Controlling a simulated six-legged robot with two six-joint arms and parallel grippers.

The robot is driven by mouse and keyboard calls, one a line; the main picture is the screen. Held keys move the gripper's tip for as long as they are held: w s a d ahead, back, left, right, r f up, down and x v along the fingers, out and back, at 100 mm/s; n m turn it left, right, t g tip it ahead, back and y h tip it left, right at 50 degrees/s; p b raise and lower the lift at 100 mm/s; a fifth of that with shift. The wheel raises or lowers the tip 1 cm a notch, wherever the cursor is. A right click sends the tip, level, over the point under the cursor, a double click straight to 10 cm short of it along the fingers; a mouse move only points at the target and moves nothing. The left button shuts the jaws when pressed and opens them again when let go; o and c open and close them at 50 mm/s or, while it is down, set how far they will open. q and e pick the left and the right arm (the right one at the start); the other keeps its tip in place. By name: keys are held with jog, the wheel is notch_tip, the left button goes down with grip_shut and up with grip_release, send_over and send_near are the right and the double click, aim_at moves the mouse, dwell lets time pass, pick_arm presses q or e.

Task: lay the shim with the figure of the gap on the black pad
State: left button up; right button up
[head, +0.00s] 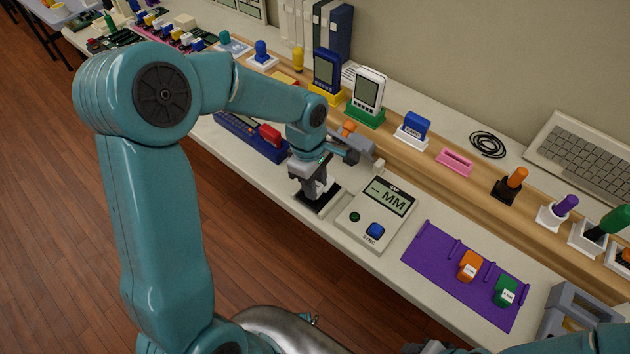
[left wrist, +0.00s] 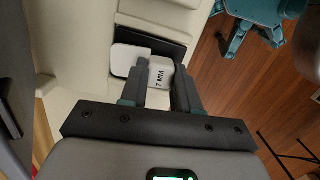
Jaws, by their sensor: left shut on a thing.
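My left gripper (head: 315,192) points down over the black pad (head: 308,204) beside the gauge (head: 364,224), whose display reads "- MM". In the left wrist view the gripper (left wrist: 160,80) is shut on a white shim (left wrist: 160,72) marked "7 MM". The black pad (left wrist: 152,38) shows behind and around the shim. A white rounded piece (left wrist: 129,60) lies left of the shim, partly over the pad; I cannot tell if it belongs to the shim. Whether the shim touches the pad is unclear.
A purple mat (head: 430,252) right of the gauge holds an orange shim (head: 468,267) and a green shim (head: 505,291). A blue keyboard-like device (head: 240,133) with a red piece lies to the left. A wooden ledge with handhelds and stamps runs behind.

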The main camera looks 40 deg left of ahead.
pick_arm(q)
jog(key=shift+f+b, duration=0.6)
jog(key=shift+f, duration=0.05)
jog(key=o, duration=1.7)
jog(key=shift+c, duration=0.2)
jog(key=shift+r, duration=0.1)
notch_tip(320, 180, up, 14)
jog(key=p, duration=1.1)
jog(key=s+a+b, duration=0.1)
jog(key=s+b, duration=0.2)
jog(key=s, duration=1.3)
jog(key=shift+a, duration=0.2)
